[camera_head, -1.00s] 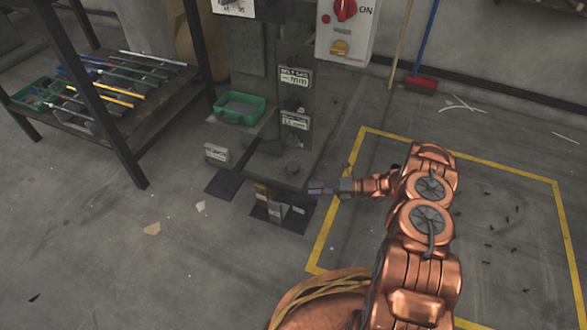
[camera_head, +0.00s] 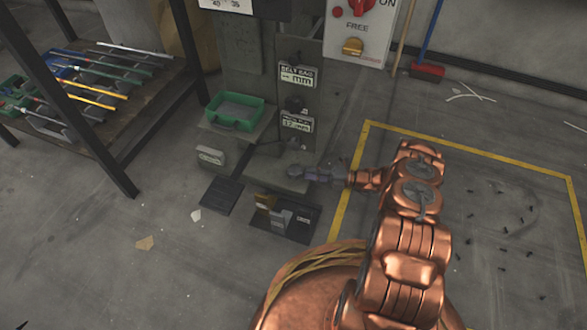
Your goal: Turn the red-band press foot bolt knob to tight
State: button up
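The grey press (camera_head: 252,75) stands at the upper middle, with its top cut off by the picture edge. No red band shows on the visible part. A small dark round knob (camera_head: 295,171) sits low on the press foot (camera_head: 262,173). My gripper (camera_head: 306,173) reaches in from the right, level with the floor, its fingertips at the knob. I cannot tell whether they touch it or are around it. The fingers are too small and dark to show whether they are open or shut.
A green tray (camera_head: 236,112) sits on the press ledge, beside label plates (camera_head: 297,122). A dark pedal plate (camera_head: 284,218) lies below the foot. A switch box (camera_head: 355,30) hangs at the upper right. A tool rack (camera_head: 120,140) stands left. Floor inside the yellow line (camera_head: 345,195) is mostly clear.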

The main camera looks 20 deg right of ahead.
aim_at(295, 172)
jog(key=shift+x, duration=3.05)
grip_shut()
